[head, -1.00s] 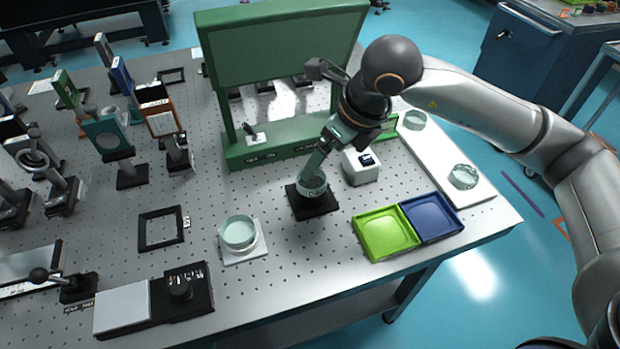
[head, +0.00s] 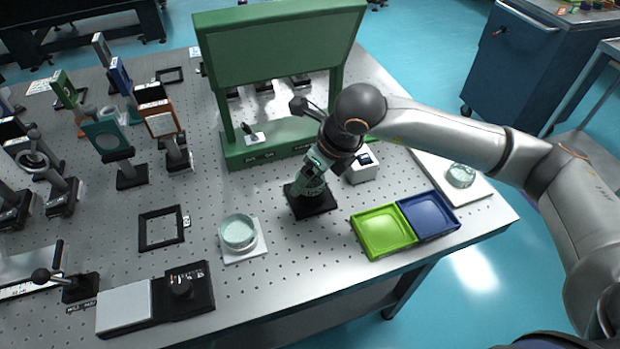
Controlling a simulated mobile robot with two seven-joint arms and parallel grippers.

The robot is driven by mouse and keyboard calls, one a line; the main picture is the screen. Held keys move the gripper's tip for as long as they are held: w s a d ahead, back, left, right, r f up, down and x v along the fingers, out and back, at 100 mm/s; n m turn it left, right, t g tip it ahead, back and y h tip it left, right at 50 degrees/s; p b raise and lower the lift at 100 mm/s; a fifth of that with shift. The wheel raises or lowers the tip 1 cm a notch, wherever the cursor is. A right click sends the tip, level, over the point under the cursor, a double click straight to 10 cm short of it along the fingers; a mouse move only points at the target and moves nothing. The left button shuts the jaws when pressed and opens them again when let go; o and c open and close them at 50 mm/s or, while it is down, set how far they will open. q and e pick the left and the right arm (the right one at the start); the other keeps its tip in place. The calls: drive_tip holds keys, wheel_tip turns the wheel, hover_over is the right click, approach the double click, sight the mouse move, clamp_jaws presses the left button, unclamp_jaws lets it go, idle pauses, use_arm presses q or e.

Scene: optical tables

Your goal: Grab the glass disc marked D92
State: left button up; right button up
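My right gripper (head: 309,190) points down at a black square mount (head: 318,208) in the middle of the table. It largely hides the glass disc at that mount. I cannot tell whether its fingers are open or closed on the disc. Another glass disc (head: 238,231) lies on a white pad left of the mount. A further glass disc (head: 461,175) lies on a white board (head: 481,189) at the right. I cannot read D92 on any disc. My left gripper is out of view.
A green frame (head: 285,50) stands behind the mount. A white box (head: 363,172) is close to my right gripper. Green (head: 383,232) and blue (head: 429,216) trays lie at the front right. A flat black frame (head: 146,236) and several upright optics (head: 107,139) are at the left.

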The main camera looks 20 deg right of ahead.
drive_tip(key=c, duration=1.2)
drive_tip(key=shift+c, duration=0.2)
drive_tip(key=shift+r, duration=0.2)
